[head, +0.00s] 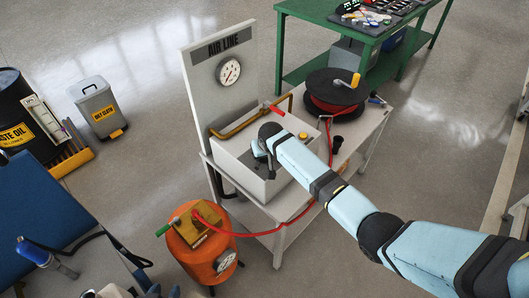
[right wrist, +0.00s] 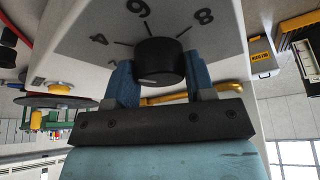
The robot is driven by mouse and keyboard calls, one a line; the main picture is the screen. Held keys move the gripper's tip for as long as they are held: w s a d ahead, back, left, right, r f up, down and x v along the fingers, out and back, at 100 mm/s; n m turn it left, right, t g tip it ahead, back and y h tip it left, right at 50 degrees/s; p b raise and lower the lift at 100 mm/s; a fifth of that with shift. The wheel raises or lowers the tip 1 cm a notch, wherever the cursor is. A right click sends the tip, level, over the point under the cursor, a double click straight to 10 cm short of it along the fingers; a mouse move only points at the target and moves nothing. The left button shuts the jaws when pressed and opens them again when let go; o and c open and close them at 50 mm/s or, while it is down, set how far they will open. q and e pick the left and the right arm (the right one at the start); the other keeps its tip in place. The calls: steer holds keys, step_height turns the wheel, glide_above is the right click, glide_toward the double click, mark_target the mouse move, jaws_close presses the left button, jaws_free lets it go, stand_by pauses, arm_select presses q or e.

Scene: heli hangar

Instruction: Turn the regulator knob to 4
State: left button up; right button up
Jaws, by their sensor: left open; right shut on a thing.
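The black regulator knob (right wrist: 158,62) shows in the right wrist view on the face of a light grey box (right wrist: 85,55). Printed numbers, including 4, 6 and 8, and tick lines surround it. My right gripper (right wrist: 160,82) is shut on the knob, one blue finger on each side. I cannot make out clearly which number its pointer faces. My left gripper (head: 162,291) is partly in view at the bottom edge, open and away from the cart.
The cart (head: 372,128) carries a hose reel (head: 335,92) and a panel with a gauge (head: 229,71). A red hose runs to an orange tank (head: 203,245) in front. A green bench (head: 310,15) stands behind. A grey bin (head: 98,107) and black drum (head: 22,115) stand left.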

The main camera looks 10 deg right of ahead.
steer(key=o, duration=0.9)
steer(key=p+v, duration=0.1)
steer(key=v, duration=1.3)
steer(key=shift+p, duration=0.35)
